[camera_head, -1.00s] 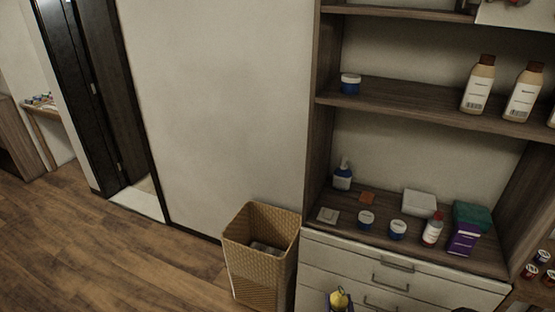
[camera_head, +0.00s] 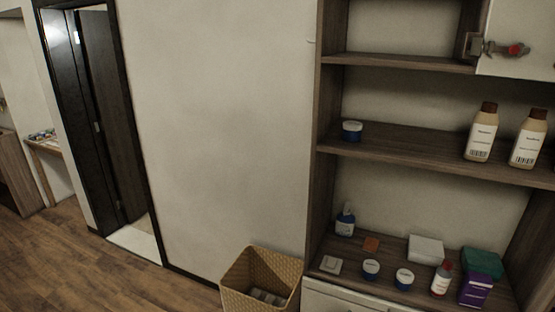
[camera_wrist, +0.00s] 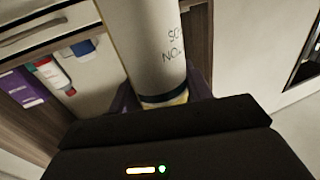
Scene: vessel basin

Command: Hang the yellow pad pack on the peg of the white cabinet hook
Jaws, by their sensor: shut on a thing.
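In the wrist view my gripper (camera_wrist: 162,98) has its purple fingers shut around a pale, rounded pack (camera_wrist: 150,45) with dark lettering. A yellow edge shows at its lower end, so I take it as the yellow pad pack. Its far end runs out of the top of the picture. My gripper and the pack are not in the head view now. At the top right of the head view, a grey metal fitting with a red part (camera_head: 497,48) is on a white cabinet door (camera_head: 530,25). I cannot tell a separate peg on it.
A wooden shelf unit (camera_head: 415,140) holds brown-capped bottles (camera_head: 482,135), blue jars, a purple box (camera_head: 477,290) and a green block (camera_head: 482,262). Drawers are below. A wicker basket (camera_head: 235,285) stands left of it.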

